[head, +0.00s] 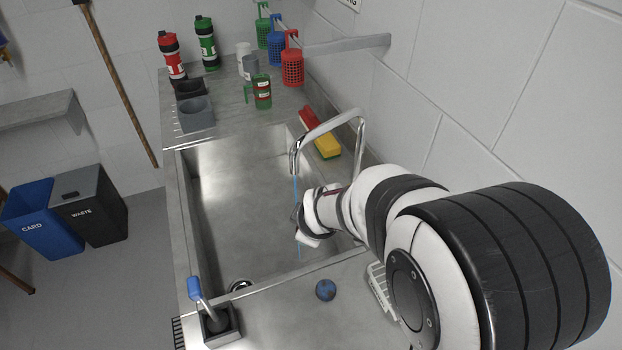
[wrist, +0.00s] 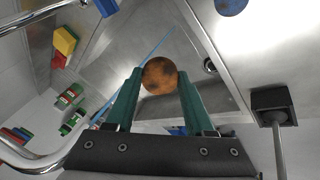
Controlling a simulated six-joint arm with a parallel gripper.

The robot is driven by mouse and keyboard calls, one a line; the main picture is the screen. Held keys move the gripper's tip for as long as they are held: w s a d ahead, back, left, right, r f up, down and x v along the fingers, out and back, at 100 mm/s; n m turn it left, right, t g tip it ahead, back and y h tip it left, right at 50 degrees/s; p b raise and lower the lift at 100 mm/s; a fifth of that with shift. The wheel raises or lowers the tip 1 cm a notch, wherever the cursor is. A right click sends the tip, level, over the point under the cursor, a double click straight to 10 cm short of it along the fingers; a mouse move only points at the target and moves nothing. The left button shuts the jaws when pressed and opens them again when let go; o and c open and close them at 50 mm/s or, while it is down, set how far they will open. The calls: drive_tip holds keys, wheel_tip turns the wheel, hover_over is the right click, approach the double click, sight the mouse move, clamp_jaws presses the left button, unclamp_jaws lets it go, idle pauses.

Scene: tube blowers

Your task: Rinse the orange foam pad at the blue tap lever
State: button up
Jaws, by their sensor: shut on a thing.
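My gripper (wrist: 159,80) has green fingers shut on the round orange foam pad (wrist: 160,75), which has dark brown patches. In the head view my gripper (head: 305,227) is over the sink basin, and the pad is hidden there. A thin blue water stream (head: 296,190) falls from the curved metal tap (head: 335,119) beside my gripper. In the wrist view the stream (wrist: 150,52) passes close to the pad; I cannot tell whether it touches. The blue tap lever (head: 194,288) stands tilted on a dark base at the sink's front left.
The steel basin (head: 225,185) is open to the left. Red and yellow blocks (head: 322,136) lie behind the tap. Bottles and mugs (head: 262,92) stand at the back.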

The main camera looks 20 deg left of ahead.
idle(0.3)
drive_tip(key=s+d+r, duration=0.3)
drive_tip(key=s+r, duration=0.1)
idle(0.3)
idle(0.3)
